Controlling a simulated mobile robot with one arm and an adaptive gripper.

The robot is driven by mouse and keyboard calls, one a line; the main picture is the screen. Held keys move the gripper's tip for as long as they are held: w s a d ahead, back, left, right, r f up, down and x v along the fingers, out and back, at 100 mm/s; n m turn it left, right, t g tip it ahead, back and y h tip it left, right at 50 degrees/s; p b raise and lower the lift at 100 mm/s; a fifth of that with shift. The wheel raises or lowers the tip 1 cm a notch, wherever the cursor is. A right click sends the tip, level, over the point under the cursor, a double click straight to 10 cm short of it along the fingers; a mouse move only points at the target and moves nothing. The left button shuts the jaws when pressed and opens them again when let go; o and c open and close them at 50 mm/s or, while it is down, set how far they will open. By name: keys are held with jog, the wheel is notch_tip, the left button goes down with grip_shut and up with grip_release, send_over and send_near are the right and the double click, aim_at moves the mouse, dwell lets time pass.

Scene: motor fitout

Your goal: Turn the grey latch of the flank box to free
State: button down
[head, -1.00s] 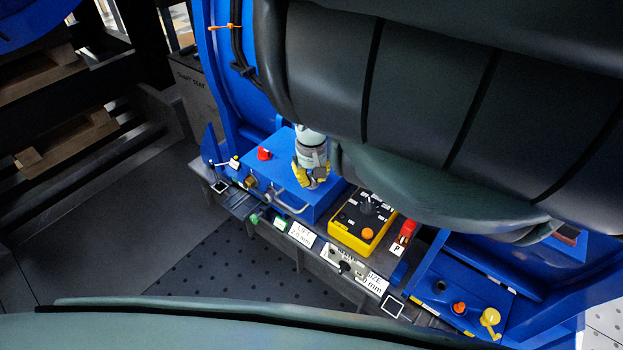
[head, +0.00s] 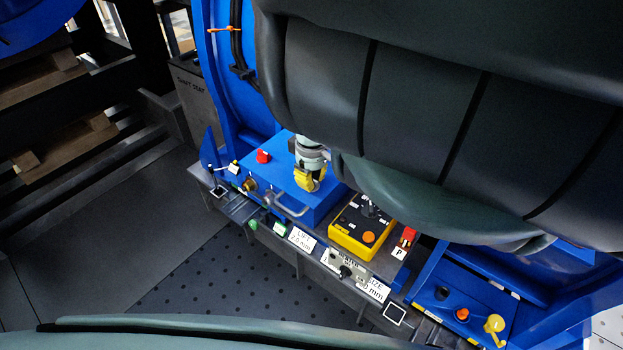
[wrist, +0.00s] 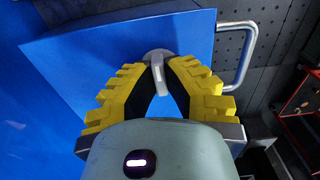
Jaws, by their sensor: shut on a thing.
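The flank box (head: 283,177) is blue and sits on the machine's ledge in the head view; its blue face (wrist: 75,62) fills much of the wrist view. The grey latch (wrist: 158,68) is a small lever on a round base on that face. My gripper (wrist: 158,62) has yellow stepped fingers, and their tips are shut on the latch lever from both sides. In the head view my gripper (head: 308,183) is over the right part of the box and hides the latch.
A metal handle (wrist: 245,55) stands out from the box's edge, right of my fingers. In the head view a red knob (head: 263,156) is on the box, and a yellow-and-black control box (head: 359,228) stands to the right. Perforated floor lies in front.

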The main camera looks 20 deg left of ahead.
dwell(0.3)
jog(key=c, duration=1)
grip_release()
jog(key=shift+c, duration=0.2)
jog(key=shift+r, duration=3.75)
